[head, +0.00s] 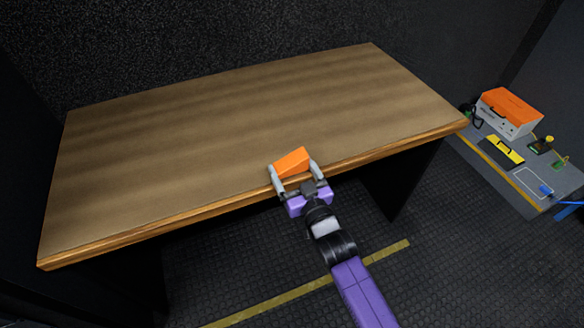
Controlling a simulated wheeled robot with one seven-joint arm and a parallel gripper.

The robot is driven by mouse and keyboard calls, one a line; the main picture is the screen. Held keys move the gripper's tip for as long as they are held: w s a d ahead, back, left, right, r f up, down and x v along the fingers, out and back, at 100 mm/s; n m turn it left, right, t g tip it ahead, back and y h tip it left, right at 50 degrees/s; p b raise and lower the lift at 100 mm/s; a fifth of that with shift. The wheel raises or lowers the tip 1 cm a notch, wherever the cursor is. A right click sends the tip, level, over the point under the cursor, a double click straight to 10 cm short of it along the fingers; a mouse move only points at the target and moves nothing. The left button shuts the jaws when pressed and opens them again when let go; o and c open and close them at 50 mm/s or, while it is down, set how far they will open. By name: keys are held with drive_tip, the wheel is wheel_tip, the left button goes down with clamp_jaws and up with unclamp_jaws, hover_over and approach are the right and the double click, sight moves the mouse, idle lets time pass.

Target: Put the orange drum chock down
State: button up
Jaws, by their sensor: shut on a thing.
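The orange drum chock (291,162) is a wedge-shaped block in the head view, at the front edge of the wooden table (200,130). My gripper (295,172) is shut on the chock, with one grey finger on each side of it. My purple arm reaches up to it from the lower right. I cannot tell whether the chock touches the tabletop or is held a little above it. The gripper hides the chock's near side.
The tabletop is bare. A grey bench (530,175) at the right holds an orange-and-white case (508,112), a yellow tool (503,150) and several small items. A yellow stripe (300,290) crosses the dark floor. Dark walls stand behind the table.

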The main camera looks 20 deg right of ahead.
drive_tip(key=o, duration=1.4)
drive_tip(key=shift+o, duration=0.2)
drive_tip(key=shift+s+r+p, duration=0.1)
drive_tip(key=shift+r+p, duration=0.05)
drive_tip(key=shift+p, duration=0.15)
drive_tip(key=s, duration=1.1)
drive_tip(key=shift+s, duration=0.4)
